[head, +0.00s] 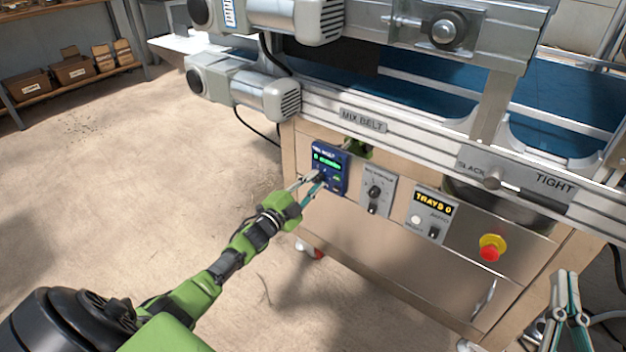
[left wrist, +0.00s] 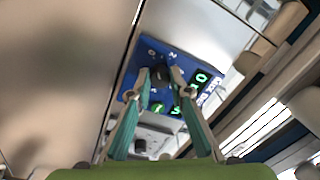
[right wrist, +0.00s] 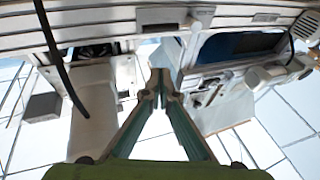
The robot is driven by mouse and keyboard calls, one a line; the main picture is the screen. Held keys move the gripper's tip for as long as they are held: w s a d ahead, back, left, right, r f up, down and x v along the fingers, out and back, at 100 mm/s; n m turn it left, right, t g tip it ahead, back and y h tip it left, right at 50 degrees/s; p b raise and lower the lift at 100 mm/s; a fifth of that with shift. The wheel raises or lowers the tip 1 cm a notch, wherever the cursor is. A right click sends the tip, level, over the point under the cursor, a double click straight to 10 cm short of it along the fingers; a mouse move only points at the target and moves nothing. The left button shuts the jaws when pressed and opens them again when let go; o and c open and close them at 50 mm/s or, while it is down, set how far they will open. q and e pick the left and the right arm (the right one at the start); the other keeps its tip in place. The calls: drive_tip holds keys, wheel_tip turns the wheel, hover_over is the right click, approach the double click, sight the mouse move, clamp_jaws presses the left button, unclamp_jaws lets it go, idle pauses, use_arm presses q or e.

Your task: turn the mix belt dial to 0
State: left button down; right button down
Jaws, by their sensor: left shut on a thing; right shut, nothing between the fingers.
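The mix belt control (head: 329,166) is a blue panel with a green lit display, on the front of the machine under the MIX BELT label (head: 363,120). Its black dial (left wrist: 160,74) shows in the left wrist view, with white numbers around it. My left gripper (head: 316,182) reaches the panel from the left. In the left wrist view its fingers (left wrist: 161,76) are shut on the dial, one on each side. The exact dial setting is too small to read. My right gripper (head: 564,275) is shut and empty at the lower right; it also shows in the right wrist view (right wrist: 160,75).
Right of the blue panel are a grey panel with a knob (head: 375,191), a TRAYS counter panel (head: 431,214) and a red emergency button (head: 490,248). A SLACK/TIGHT lever (head: 493,178) is on the rail above. Floor at the left is clear.

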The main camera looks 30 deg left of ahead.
use_arm(q)
drive_tip(key=shift+a+n, duration=0.1)
drive_tip(key=shift+n, duration=0.5)
use_arm(e)
drive_tip(key=shift+w+d+f+g, duration=0.15)
drive_tip(key=shift+f+g, duration=0.25)
drive_tip(key=shift+f, duration=0.3)
drive_tip(key=shift+w+a+f+g, duration=0.1)
drive_tip(key=shift+f+g, duration=0.3)
drive_tip(key=shift+f, duration=0.25)
use_arm(q)
drive_tip(key=c, duration=1.8)
unclamp_jaws()
drive_tip(key=shift+c, duration=0.2)
drive_tip(key=s, duration=1.2)
drive_tip(key=shift+a+f, duration=0.25)
drive_tip(key=shift+d, duration=0.1)
